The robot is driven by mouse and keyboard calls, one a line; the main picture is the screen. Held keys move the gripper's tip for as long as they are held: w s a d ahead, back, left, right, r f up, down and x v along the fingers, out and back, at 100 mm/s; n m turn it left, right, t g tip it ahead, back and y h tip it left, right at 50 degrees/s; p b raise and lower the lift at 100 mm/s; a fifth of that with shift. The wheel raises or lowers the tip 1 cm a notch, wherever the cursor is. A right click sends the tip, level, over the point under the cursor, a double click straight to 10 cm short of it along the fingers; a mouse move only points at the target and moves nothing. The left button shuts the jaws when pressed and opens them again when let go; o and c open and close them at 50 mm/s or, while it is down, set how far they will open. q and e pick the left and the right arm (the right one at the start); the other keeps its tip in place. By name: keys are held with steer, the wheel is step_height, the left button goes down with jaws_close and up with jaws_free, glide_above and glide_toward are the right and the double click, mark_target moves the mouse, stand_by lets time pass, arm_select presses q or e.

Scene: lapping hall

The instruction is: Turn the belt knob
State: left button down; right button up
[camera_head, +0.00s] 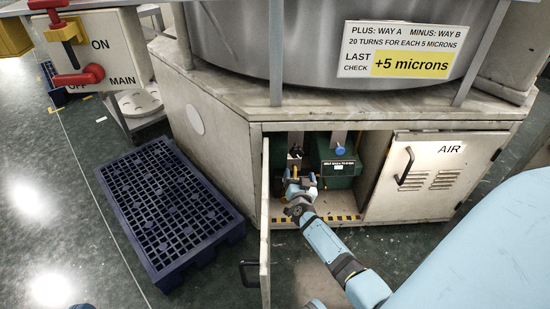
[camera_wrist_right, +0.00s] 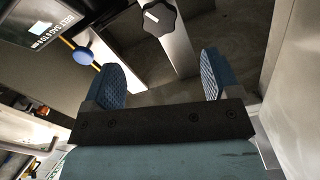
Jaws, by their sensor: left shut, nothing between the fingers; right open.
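The black lobed knob (camera_wrist_right: 158,17), with a white pointer mark, sits on a metal post at the top of the right wrist view. In the head view a small black shape (camera_head: 295,155) inside the open cabinet looks like it. My right gripper (camera_wrist_right: 160,75) is open and empty. Its fingers point toward the post, and the knob is beyond them, apart. In the head view my right gripper (camera_head: 300,178) is inside the cabinet, in front of the knob. Only a small blue bit of my left gripper (camera_head: 80,306) shows at the bottom edge; it is shut.
The cabinet's left door (camera_head: 265,220) stands open, close beside my right arm. The AIR door (camera_head: 425,175) is shut. A green unit with a display (camera_head: 338,167) and a blue knob (camera_head: 340,150) are at the right inside. A blue pallet (camera_head: 165,210) lies left.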

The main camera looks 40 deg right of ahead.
mark_target(297, 154)
steer(key=b+x, duration=0.1)
steer(key=x, duration=0.2)
steer(key=b+x, duration=0.2)
steer(key=x, duration=0.1)
steer(key=shift+w+d+f, duration=0.2)
steer(key=shift+d, duration=0.15)
steer(key=b+x, duration=0.3)
steer(key=x, duration=0.3)
steer(key=shift+a, duration=0.1)
steer(key=shift+w+d+r, duration=0.2)
steer(key=shift+w+d, duration=0.15)
steer(key=shift+w, duration=0.1)
arm_select(q)
steer(key=w+f+m, duration=0.1)
steer(key=w+a+f+m, duration=0.1)
steer(key=m, duration=0.1)
steer(key=shift+f+h, duration=0.3)
arm_select(e)
steer(key=c, duration=0.9)
arm_select(q)
steer(key=shift+r, duration=0.1)
